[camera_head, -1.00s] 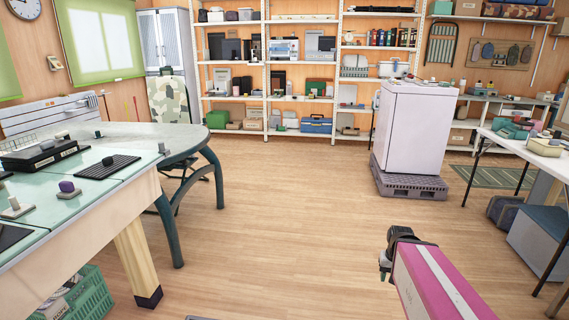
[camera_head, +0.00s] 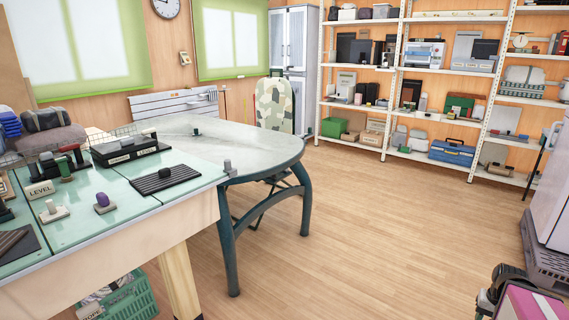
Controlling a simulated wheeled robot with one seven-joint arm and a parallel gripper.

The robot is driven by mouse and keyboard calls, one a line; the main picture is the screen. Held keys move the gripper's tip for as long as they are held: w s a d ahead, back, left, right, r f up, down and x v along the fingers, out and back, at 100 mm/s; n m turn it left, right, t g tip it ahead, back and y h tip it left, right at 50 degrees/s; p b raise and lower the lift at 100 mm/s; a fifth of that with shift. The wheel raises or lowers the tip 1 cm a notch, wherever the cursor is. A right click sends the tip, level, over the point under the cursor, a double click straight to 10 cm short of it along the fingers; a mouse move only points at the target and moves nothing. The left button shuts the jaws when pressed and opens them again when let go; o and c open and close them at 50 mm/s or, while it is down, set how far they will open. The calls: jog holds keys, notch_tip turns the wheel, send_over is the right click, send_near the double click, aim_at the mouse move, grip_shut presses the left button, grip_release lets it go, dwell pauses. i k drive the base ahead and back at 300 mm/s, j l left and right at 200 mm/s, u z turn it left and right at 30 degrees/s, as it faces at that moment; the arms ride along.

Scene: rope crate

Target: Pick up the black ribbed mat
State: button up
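A black ribbed mat (camera_head: 166,178) lies flat on the glass-topped table at the left, near its right edge. Another dark ribbed piece (camera_head: 14,244) lies at the left picture edge, partly cut off. My gripper (camera_head: 484,300) shows at the bottom right, well apart from the table, over the floor. Its fingers are dark and small here, and I cannot tell whether they are open.
The glass table (camera_head: 130,212) also holds a black box (camera_head: 130,150), a purple knob on a stand (camera_head: 103,203) and a "LEVEL" sign (camera_head: 41,190). A green crate (camera_head: 128,300) sits underneath. Shelves (camera_head: 398,85) line the back wall. The wooden floor (camera_head: 375,235) between is clear.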

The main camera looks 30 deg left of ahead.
aim_at(165, 178)
jog(key=i+u, duration=0.75)
jog(key=i+l+u, duration=0.1)
jog(key=i+u, duration=0.15)
jog(key=u, duration=0.15)
